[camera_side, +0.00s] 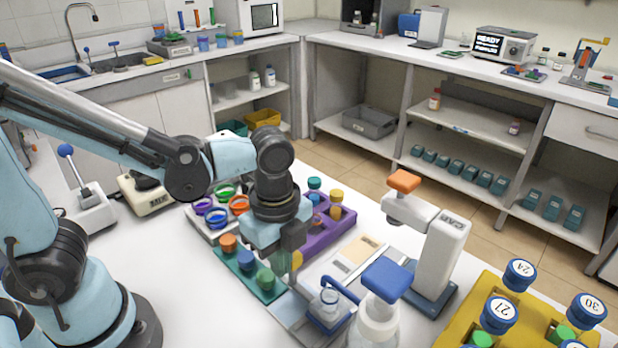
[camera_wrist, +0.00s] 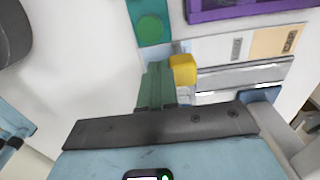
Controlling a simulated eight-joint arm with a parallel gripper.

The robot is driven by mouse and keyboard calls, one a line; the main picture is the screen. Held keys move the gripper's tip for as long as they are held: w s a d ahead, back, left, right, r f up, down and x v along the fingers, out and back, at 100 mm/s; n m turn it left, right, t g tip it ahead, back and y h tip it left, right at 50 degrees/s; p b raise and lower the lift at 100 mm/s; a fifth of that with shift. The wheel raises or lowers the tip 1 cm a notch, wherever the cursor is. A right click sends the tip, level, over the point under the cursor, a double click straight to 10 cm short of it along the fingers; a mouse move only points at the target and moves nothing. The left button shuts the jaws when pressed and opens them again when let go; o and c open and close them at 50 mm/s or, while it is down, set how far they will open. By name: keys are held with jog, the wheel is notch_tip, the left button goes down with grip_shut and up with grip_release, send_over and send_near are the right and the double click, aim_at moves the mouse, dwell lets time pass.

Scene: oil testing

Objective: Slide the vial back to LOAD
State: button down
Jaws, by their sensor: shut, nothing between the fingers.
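The clear glass vial (camera_side: 329,300) stands upright in a small blue holder (camera_side: 327,322) on the pale sliding rig, in front of the white CAP stand (camera_side: 440,252). My gripper (camera_side: 291,262) is shut and empty, pointing down at the rig's left side, left of and apart from the vial. Its green fingers (camera_wrist: 156,86) also show in the wrist view, beside a yellow block (camera_wrist: 183,69); I cannot tell whether they touch. Grey rails (camera_wrist: 245,75) run to the right there. I cannot make out the vial clearly in the wrist view. No LOAD lettering is readable.
A blue-topped clear bottle (camera_side: 376,325) stands close in front of the rig. A yellow rack (camera_side: 520,315) is at right.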

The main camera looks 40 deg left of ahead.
jog(key=shift+w, duration=2.25)
jog(key=w, duration=0.2)
jog(key=shift+w, duration=0.35)
jog(key=shift+s, duration=0.4)
jog(key=shift+r, duration=0.15)
notch_tip(320, 180, up, 7)
jog(key=shift+r, duration=0.15)
